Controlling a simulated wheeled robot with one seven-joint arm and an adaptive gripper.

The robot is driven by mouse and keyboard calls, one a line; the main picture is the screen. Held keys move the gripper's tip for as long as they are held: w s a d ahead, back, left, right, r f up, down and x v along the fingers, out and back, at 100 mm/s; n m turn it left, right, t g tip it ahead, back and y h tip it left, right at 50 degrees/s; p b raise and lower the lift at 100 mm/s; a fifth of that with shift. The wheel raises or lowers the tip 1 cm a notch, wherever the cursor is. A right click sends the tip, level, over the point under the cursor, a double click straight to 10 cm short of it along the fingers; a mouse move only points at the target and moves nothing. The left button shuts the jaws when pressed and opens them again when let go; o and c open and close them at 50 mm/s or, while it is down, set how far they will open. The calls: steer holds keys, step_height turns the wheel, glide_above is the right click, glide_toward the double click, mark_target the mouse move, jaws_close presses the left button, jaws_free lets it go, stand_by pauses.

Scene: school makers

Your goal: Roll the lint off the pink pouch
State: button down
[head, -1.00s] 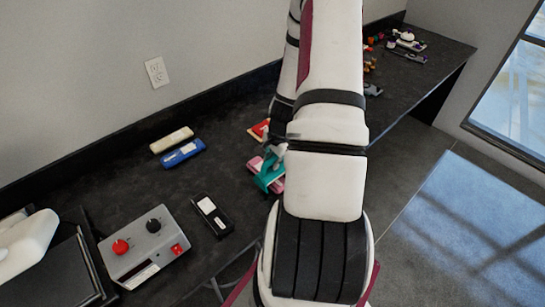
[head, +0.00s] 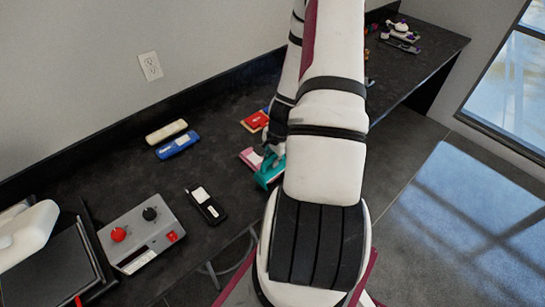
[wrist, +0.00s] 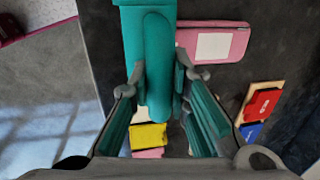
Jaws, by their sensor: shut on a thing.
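The pink pouch (wrist: 228,42) lies flat on the dark counter, with a white patch on top; its left edge meets the teal roller in the wrist view. In the head view the pouch (head: 250,157) is partly hidden by the roller and my arm. My gripper (wrist: 160,78) is shut on the teal lint roller (wrist: 146,38), whose wide head points away from the jaws. The roller (head: 268,178) shows in the head view at the pouch's near right side. I cannot tell whether it touches the pouch. No lint can be made out.
Red (head: 257,119) and blue items lie behind the pouch. A cream case (head: 166,132), a blue case (head: 178,145), a black device (head: 205,206) and a grey box with knobs (head: 140,238) stand to the left. The counter's front edge is close to the roller.

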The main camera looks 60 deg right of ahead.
steer(key=shift+w+d+b, duration=0.6)
steer(key=shift+w+b, duration=0.65)
steer(key=shift+w, duration=1.2)
steer(key=shift+w+d+b, duration=0.55)
steer(key=shift+w+b, duration=0.75)
steer(key=shift+w, duration=1.15)
steer(key=shift+w+d+b, duration=0.6)
steer(key=shift+w+b, duration=0.65)
steer(key=shift+w, duration=1.2)
step_height(320, 180, up, 7)
steer(key=p, duration=0.2)
